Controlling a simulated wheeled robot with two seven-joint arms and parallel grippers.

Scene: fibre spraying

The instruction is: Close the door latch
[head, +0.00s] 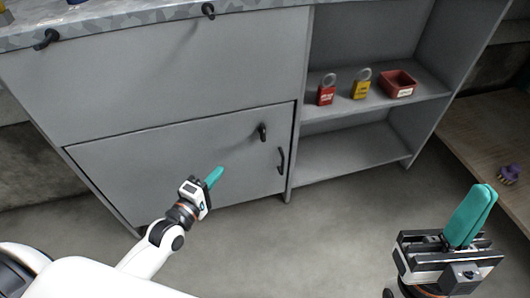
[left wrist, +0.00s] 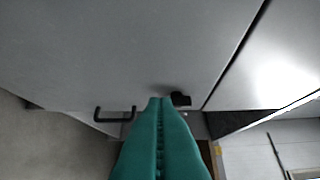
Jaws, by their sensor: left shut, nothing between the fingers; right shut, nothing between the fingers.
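The grey cabinet door (head: 150,165) looks about flush with its frame in the head view. A small black latch (head: 262,131) sits near its upper right, and a black bar handle (head: 281,160) is below it. My left gripper (head: 215,177), with teal fingers, is shut and empty in front of the door, left of and below the latch. In the left wrist view, the latch (left wrist: 180,98) shows just right of the fingertips (left wrist: 160,101) and the handle (left wrist: 115,114) to their left; contact cannot be told. My right gripper (head: 481,195) is shut and empty at lower right.
Open shelves right of the door hold a red padlock (head: 327,90), a yellow padlock (head: 361,84) and a red bin (head: 397,84). The upper panel (head: 170,70) has two black knobs. A wooden shelf (head: 490,130) is far right. Floor between my grippers is clear.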

